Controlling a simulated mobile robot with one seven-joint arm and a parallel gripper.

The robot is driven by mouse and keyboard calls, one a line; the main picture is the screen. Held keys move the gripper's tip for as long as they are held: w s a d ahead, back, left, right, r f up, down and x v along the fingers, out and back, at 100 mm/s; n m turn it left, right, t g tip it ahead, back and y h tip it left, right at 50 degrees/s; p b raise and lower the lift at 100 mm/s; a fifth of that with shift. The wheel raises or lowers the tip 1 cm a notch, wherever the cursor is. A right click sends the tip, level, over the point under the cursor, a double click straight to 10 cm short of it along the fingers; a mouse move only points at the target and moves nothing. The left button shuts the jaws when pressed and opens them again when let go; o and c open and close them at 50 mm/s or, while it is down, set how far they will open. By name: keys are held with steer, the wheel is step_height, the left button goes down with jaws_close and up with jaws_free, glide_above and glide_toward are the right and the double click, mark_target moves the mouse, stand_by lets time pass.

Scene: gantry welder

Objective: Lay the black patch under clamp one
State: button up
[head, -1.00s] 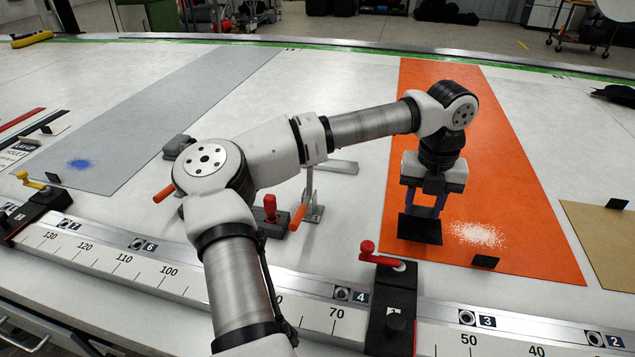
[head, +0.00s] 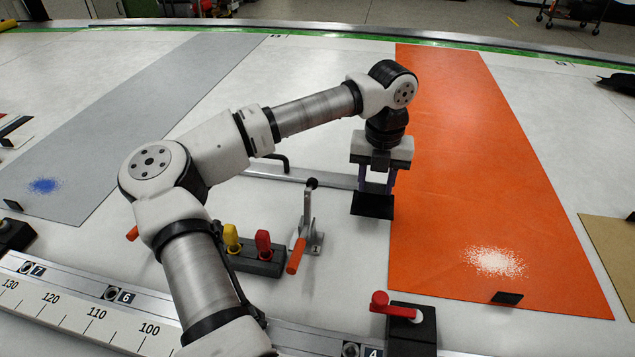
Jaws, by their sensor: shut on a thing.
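My gripper (head: 376,185) is shut on a black patch (head: 372,205), a thin dark square under its fingers. The patch is over the white table just left of the orange sheet's left edge; its exact height is unclear. A clamp with a red lever (head: 397,306) on a black block (head: 411,328) stands at the front rail, below and right of the patch and apart from it. The number on its block is not readable now, so I cannot confirm it is clamp one.
The orange sheet (head: 470,180) bears a white speckled spot and a small black tab (head: 507,298). A toggle clamp with an orange handle (head: 297,255) and a block with yellow and red knobs (head: 255,258) stand left of the patch. A grey strip (head: 130,120) lies further left.

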steer(key=p, duration=0.3)
glide_above(319, 200)
steer(key=shift+s+r, duration=0.1)
step_height(319, 200, down, 3)
steer(key=shift+f+p, duration=0.1)
steer(key=shift+p, duration=1)
steer(key=shift+f, duration=0.25)
steer(key=shift+f, duration=0.1)
steer(key=shift+f+b, duration=0.15)
steer(key=shift+b, duration=0.15)
steer(key=o, duration=0.9)
